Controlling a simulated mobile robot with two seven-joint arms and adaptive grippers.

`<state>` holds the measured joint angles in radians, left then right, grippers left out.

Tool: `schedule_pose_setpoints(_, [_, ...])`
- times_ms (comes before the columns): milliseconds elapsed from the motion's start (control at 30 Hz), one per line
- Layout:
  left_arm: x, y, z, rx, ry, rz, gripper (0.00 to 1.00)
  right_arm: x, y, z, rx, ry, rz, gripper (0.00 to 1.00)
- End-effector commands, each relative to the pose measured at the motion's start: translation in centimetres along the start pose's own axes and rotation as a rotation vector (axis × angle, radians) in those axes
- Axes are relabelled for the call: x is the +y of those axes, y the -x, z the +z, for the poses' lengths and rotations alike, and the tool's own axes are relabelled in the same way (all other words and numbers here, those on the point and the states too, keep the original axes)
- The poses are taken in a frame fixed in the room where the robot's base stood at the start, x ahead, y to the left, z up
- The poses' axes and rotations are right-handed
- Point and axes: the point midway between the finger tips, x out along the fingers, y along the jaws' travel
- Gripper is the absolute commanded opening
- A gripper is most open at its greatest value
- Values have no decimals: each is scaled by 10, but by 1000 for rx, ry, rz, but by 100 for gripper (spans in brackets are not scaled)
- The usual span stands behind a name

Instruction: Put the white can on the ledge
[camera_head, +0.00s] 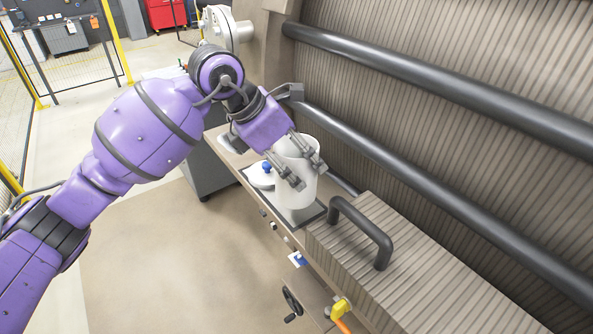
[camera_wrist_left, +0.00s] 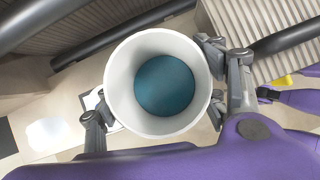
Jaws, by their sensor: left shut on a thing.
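The white can (camera_head: 297,190) is an open, upright cylinder at the ledge, a narrow beige strip (camera_head: 235,158) along the ribbed wall. My left gripper (camera_head: 310,176) is shut on the can, with its fingers around the sides. In the left wrist view the can's white rim (camera_wrist_left: 118,65) surrounds a teal inside bottom, and gripper fingers (camera_wrist_left: 155,92) show on both sides. The can's base is over a dark-edged mat (camera_head: 312,217) on the ledge; I cannot tell whether it touches. My right gripper is not seen.
A white lid-like disc with a blue knob (camera_head: 262,178) lies left of the can. A ribbed block with a dark handle (camera_head: 362,228) is close on the right. Dark rails (camera_head: 420,165) run along the wall behind. A yellow fitting (camera_head: 340,308) and handwheel (camera_head: 290,303) are at the front.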

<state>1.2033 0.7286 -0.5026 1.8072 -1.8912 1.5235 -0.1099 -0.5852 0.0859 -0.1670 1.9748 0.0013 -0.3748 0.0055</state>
Motion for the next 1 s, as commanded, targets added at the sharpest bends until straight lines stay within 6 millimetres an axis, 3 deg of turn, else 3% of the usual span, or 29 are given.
schedule_pose_setpoints(200, [9,-13,-2,-3,1,0,12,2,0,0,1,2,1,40])
schedule_pose_setpoints(400, [8,-35,-17,-3,-1,2,12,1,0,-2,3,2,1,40])
schedule_pose_setpoints(800, [9,-40,-20,-3,-2,2,12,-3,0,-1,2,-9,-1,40])
schedule_pose_setpoints(833, [8,-40,-21,0,-1,1,70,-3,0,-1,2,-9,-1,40])
schedule_pose_setpoints(933, [8,-40,-20,0,-1,1,83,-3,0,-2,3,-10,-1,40])
schedule_pose_setpoints(1000, [8,-40,-20,0,-1,1,85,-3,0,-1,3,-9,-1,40])
